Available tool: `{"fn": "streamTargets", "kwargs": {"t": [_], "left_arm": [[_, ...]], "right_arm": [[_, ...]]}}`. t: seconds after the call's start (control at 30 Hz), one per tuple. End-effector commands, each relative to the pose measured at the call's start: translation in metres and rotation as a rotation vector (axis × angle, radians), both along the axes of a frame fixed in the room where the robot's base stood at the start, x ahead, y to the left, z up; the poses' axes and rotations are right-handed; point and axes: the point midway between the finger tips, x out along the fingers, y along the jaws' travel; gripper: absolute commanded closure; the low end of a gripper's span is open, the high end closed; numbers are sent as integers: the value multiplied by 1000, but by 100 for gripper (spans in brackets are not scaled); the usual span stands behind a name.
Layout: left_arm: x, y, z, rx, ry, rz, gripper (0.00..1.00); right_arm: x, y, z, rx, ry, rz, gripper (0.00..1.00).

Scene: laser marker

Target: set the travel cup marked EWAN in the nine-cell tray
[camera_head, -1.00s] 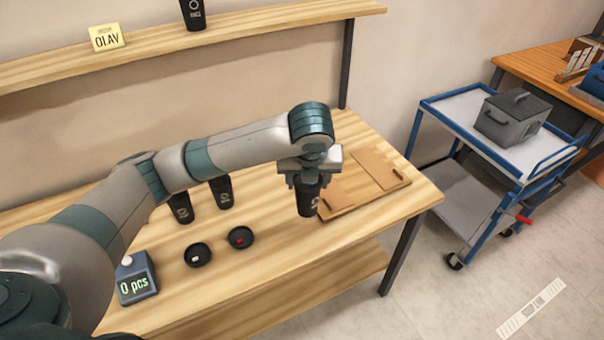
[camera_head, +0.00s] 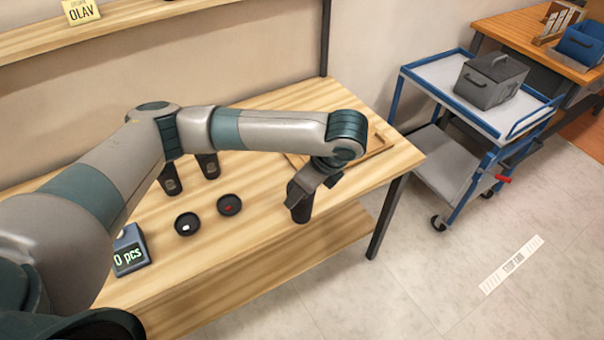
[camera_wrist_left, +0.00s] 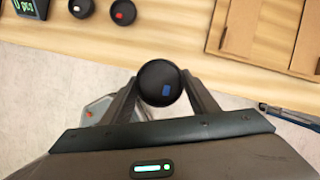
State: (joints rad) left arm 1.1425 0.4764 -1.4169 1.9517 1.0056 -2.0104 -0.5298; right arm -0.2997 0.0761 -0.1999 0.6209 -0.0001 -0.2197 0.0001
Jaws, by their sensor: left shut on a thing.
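My left gripper (camera_head: 306,186) is shut on a dark travel cup (camera_head: 300,208), held upright near the front edge of the wooden table. In the left wrist view the cup's round black top (camera_wrist_left: 158,84) with a blue mark sits between the two fingers (camera_wrist_left: 163,92). No name on the held cup is readable. Two other dark cups, one at the left (camera_head: 170,180) and one at the right (camera_head: 208,166), stand behind, partly hidden by my arm. I cannot make out a nine-cell tray in these views. My right gripper is not in view.
A blue trolley (camera_head: 440,78) carries a grey box (camera_head: 490,80).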

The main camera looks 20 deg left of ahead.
Motion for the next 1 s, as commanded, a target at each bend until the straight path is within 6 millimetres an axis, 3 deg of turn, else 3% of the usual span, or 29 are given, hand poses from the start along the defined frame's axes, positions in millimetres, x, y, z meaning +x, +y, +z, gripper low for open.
{"fn": "streamTargets", "kwargs": {"t": [0.63,0.9,1.0], "left_arm": [[-81,-7,-45,2,4,1199,55],[-111,21,-60,4,0,1714,55],[-116,31,-62,3,-2,1824,55]], "right_arm": [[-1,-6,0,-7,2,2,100],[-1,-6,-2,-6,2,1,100],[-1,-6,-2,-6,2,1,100]]}}
